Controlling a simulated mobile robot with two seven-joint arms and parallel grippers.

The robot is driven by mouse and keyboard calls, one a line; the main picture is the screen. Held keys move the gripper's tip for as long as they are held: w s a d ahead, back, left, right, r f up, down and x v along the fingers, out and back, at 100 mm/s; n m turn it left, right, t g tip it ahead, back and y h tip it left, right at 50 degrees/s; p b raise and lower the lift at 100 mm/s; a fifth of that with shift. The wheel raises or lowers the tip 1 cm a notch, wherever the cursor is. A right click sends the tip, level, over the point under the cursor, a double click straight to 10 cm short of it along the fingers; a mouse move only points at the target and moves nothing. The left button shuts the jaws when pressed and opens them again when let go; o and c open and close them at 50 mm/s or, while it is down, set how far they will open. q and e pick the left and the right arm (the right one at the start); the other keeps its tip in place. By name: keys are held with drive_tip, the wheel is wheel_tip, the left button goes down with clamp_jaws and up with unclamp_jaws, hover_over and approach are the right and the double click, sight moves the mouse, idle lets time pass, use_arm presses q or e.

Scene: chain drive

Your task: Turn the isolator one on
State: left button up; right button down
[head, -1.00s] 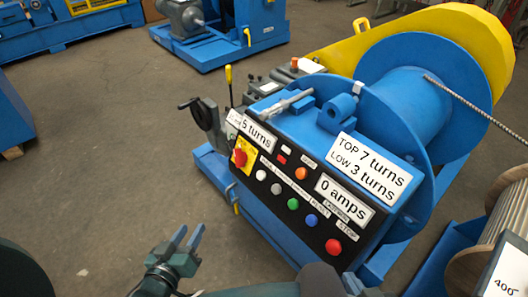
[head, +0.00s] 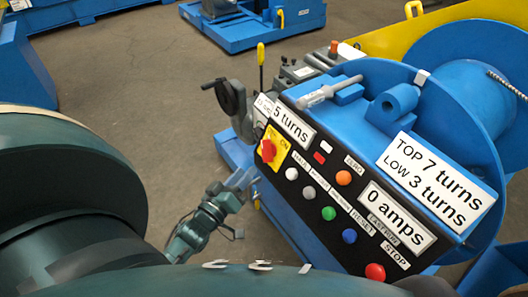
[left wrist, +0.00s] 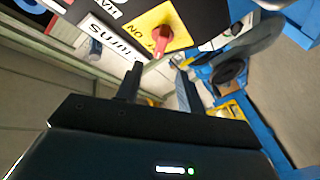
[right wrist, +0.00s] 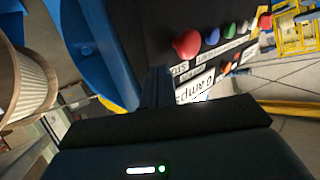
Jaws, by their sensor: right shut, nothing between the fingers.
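The isolator is a red rotary knob (head: 268,150) on a yellow plate (head: 275,139) at the left end of the black control panel. The plate carries "ON" lettering; I cannot tell which mark the knob points to. My left gripper (head: 240,179) is just left of and below the isolator in the head view, apart from it. In the left wrist view the left gripper (left wrist: 160,88) has its two fingers spread, with the red knob (left wrist: 164,38) beyond the tips and nothing between them. My right gripper (right wrist: 155,88) is shut and empty, near the panel's red stop button (right wrist: 187,44).
The panel (head: 325,170) has several coloured buttons and white labels beside the isolator. A dark handwheel (head: 231,98) and a yellow-topped lever (head: 261,60) stand behind the isolator. A blue winch drum (head: 470,90) is at right. The floor left of the panel is clear.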

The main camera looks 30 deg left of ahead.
sight(263, 151)
use_arm(q)
drive_tip(key=w, duration=0.9)
drive_tip(key=shift+w+a+b, duration=0.1)
drive_tip(key=shift+w+b, duration=0.15)
drive_tip(key=shift+b, duration=0.05)
drive_tip(key=shift+c, duration=0.2)
clamp_jaws()
